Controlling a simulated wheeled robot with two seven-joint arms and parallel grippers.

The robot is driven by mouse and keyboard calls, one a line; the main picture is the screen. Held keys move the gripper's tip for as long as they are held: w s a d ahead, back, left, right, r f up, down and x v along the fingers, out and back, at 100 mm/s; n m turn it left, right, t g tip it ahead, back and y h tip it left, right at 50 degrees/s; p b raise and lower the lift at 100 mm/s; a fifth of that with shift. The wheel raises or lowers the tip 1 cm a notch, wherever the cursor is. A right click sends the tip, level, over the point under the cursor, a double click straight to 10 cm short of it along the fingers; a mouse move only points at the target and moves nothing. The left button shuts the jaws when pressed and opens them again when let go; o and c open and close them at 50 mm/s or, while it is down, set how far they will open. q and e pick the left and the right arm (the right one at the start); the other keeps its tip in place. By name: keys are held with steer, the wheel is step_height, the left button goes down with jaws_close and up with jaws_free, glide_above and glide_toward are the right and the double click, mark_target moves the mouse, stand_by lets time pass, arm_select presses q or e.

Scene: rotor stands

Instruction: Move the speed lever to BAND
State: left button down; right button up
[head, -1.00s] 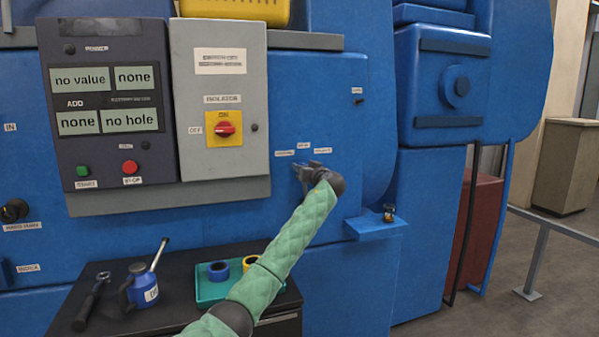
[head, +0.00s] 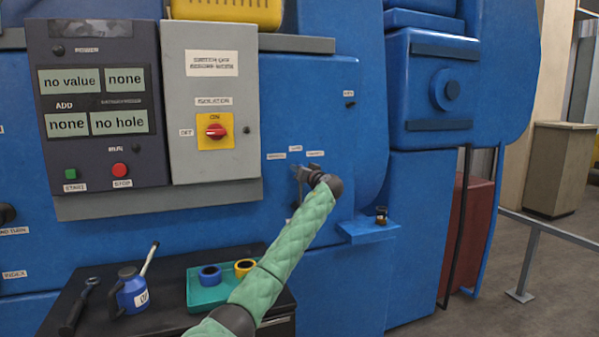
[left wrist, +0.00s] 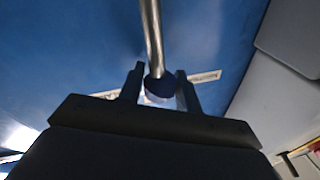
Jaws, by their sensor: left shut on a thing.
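The speed lever shows in the left wrist view as a bare metal rod (left wrist: 152,35) ending in a dark knob (left wrist: 160,86). My left gripper (left wrist: 160,90) is shut on the knob, with one finger on each side. In the head view my left gripper (head: 303,173) is at the blue machine face, just below three small white labels (head: 294,149). Their words are too small to read, so I cannot tell which one is BAND or which the lever points to. The gripper and arm hide most of the lever there. My right gripper is not in view.
A grey isolator box (head: 213,90) and a dark display panel (head: 95,110) are left of the gripper. Below, a black cabinet top holds a blue oil can (head: 131,292) and a teal tray (head: 205,293). A small blue shelf (head: 366,231) juts out at right.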

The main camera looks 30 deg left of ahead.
arm_select(q)
steer(key=c, duration=1)
jaws_free()
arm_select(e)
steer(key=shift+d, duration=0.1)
arm_select(q)
steer(key=shift+s+d+f, duration=0.1)
steer(key=shift+d+f, duration=0.05)
steer(key=shift+d, duration=0.1)
steer(key=b+v, duration=0.2)
steer(key=v, duration=0.5)
steer(key=shift+d, duration=0.15)
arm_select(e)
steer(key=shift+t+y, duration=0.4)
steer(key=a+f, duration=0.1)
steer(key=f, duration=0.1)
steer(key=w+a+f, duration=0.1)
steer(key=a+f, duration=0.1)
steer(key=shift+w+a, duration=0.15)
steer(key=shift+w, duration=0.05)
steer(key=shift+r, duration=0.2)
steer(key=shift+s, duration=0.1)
